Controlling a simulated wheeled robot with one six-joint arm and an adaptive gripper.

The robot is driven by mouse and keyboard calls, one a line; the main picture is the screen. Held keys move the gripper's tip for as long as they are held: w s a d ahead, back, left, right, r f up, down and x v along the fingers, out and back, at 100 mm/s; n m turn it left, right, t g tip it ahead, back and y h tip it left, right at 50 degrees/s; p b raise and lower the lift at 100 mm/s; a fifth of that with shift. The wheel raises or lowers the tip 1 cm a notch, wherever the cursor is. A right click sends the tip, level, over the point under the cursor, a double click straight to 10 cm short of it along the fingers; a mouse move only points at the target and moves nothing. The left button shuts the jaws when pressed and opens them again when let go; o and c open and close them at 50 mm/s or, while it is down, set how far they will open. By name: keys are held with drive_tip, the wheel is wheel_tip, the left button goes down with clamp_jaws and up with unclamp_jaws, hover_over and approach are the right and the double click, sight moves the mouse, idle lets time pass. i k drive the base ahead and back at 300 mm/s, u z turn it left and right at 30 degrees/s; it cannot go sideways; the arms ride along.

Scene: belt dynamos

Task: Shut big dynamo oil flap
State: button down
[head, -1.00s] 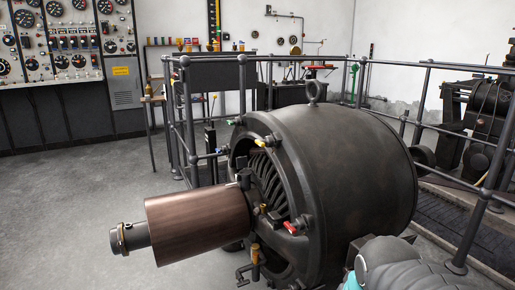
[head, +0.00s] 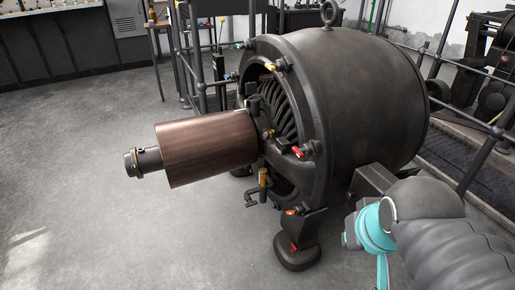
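The big dynamo (head: 365,95) is a dark round drum lying on its side, with a slotted open end facing left. A copper-brown cylinder (head: 205,148) on its shaft sticks out to the left. Small coloured fittings sit around that end: a yellow one (head: 270,67), a red one (head: 297,152) and an orange one (head: 263,177). A dark foot (head: 298,240) below bears orange-red parts. I cannot tell which part is the oil flap or whether it is open. My arm, grey with a teal joint, enters at the lower right; my gripper is out of view.
Grey railings (head: 200,75) stand behind the dynamo, and another railing (head: 485,150) runs along its right. Dark machinery (head: 490,60) stands beyond at the upper right. The grey floor (head: 90,210) is clear at the left and front.

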sight(251, 88)
drive_tip(key=k, duration=0.5)
drive_tip(key=u, duration=1.45)
drive_tip(key=i, duration=4.7)
drive_tip(key=z, duration=4.2)
drive_tip(key=i, duration=0.15)
drive_tip(key=u, duration=0.15)
